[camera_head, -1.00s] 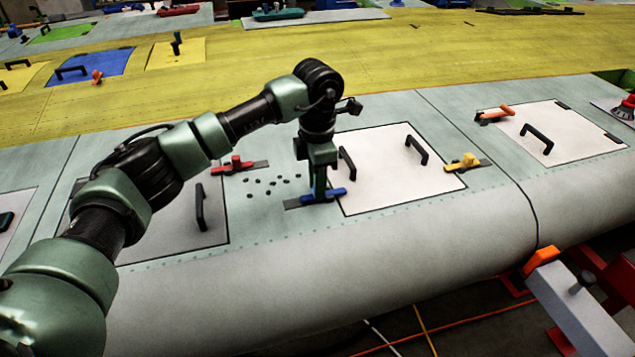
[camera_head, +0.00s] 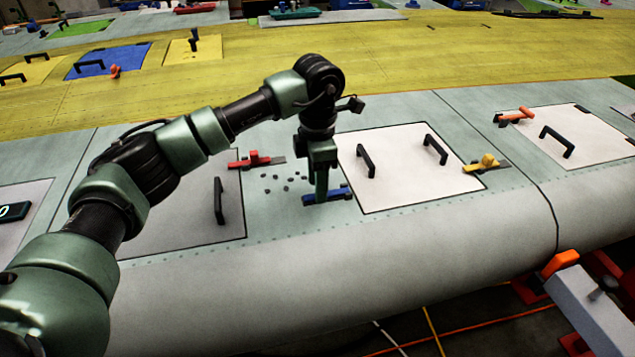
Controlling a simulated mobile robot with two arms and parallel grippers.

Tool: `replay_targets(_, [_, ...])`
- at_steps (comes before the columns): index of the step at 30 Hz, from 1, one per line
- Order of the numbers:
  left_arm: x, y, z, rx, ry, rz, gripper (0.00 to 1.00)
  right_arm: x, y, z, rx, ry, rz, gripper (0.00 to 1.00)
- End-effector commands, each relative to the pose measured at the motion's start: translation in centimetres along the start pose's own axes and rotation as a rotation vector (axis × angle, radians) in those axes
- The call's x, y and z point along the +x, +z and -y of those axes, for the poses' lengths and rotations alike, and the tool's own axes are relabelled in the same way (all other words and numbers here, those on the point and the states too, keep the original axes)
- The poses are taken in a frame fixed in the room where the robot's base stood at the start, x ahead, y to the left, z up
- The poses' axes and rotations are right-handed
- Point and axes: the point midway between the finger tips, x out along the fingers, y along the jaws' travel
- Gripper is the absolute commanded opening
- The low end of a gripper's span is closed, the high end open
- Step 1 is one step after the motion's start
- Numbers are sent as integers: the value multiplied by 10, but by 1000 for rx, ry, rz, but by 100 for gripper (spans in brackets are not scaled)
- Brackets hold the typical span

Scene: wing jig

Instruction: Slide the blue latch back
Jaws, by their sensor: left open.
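The blue latch (camera_head: 312,199) lies on the grey-green wing skin, just left of the white panel (camera_head: 400,187) with two black handles. Its right end stops about at the panel's left edge and does not appear to overlap the panel. My left gripper (camera_head: 321,197) points straight down at the blue latch, with its fingertips at the latch's middle. The fingers hide part of the latch, and the gap between them cannot be made out. My right gripper is not in view.
A red latch (camera_head: 251,161) and several small dark pieces (camera_head: 277,177) lie left of and behind my left gripper. A yellow latch (camera_head: 484,163) sits at the white panel's right edge. A grey panel (camera_head: 180,215) with a black handle is on the left.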

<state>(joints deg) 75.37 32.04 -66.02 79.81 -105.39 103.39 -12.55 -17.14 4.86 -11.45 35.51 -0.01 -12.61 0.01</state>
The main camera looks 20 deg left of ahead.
Motion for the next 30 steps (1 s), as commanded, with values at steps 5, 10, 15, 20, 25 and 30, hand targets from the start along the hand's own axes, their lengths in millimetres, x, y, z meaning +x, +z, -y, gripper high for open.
replay_targets(5, [-22,0,-1,-1,5,5,43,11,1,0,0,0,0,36])
replay_targets(10, [-51,-1,-1,-1,3,4,43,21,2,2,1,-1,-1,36])
replay_targets(15, [-71,-3,-1,-3,1,2,43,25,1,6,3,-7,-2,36])
replay_targets(20, [-76,-4,-1,-2,-1,0,43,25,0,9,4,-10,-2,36])
replay_targets(25, [-76,-3,-1,-2,-1,0,43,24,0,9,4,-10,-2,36])
replay_targets(30, [-76,-3,-1,-2,-1,1,43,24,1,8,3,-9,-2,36])
